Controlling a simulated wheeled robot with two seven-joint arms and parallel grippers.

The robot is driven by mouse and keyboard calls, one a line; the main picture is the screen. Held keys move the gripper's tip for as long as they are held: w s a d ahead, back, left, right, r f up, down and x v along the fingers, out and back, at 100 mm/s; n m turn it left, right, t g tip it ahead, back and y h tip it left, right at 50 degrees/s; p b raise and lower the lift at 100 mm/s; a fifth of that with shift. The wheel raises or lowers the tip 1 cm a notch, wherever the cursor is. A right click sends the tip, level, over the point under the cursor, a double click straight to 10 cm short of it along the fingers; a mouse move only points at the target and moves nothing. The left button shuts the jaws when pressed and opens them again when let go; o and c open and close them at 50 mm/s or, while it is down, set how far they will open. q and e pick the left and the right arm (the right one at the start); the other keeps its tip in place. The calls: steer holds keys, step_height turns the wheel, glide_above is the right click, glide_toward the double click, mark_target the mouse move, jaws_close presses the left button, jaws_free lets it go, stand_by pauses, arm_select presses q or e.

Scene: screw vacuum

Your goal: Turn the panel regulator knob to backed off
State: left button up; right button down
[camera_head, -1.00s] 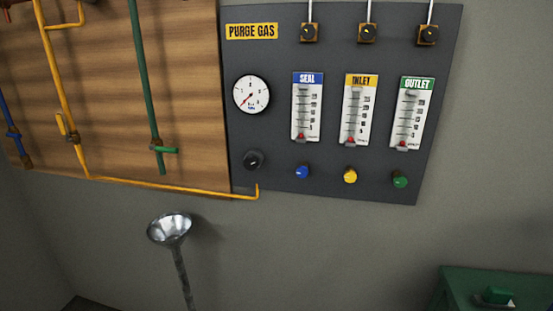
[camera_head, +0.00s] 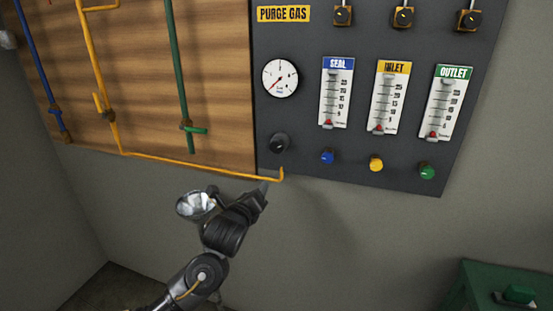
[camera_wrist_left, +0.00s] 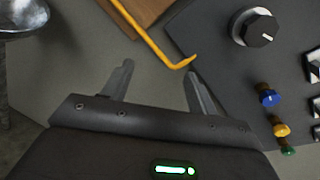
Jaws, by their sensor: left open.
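The panel regulator knob (camera_head: 279,143) is a round black knob at the lower left of the dark purge gas panel (camera_head: 348,165), below a round white gauge (camera_head: 280,78). In the left wrist view the knob (camera_wrist_left: 254,27) shows at the upper right with a white mark on its face. My left gripper (camera_head: 264,186) is below the knob, near the yellow pipe's end, and apart from the knob. In the left wrist view its two fingers (camera_wrist_left: 158,76) are spread with nothing between them. My right gripper is out of view.
Blue (camera_head: 327,157), yellow (camera_head: 376,164) and green (camera_head: 428,172) knobs sit right of the regulator knob. A yellow pipe (camera_head: 200,166) runs along the board's lower edge. A metal funnel (camera_head: 190,205) is beside my left arm. A green box (camera_head: 478,283) stands at lower right.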

mark_target(276, 148)
arm_select(q)
steer(key=s+d+r+m+t+h, duration=0.1)
steer(key=s+d+r+m, duration=0.15)
steer(key=r, duration=0.35)
steer(key=s+d+r+m+h, duration=0.1)
steer(key=s+r+m, duration=0.15)
steer(key=r, duration=0.35)
steer(key=p+x, duration=0.3)
steer(key=x, duration=0.7)
steer(key=shift+w+a, duration=0.15)
steer(key=shift+w+d+f+m, duration=0.2)
steer(key=shift+w+m, duration=0.1)
steer(key=shift+w, duration=0.4)
steer(key=c, duration=1)
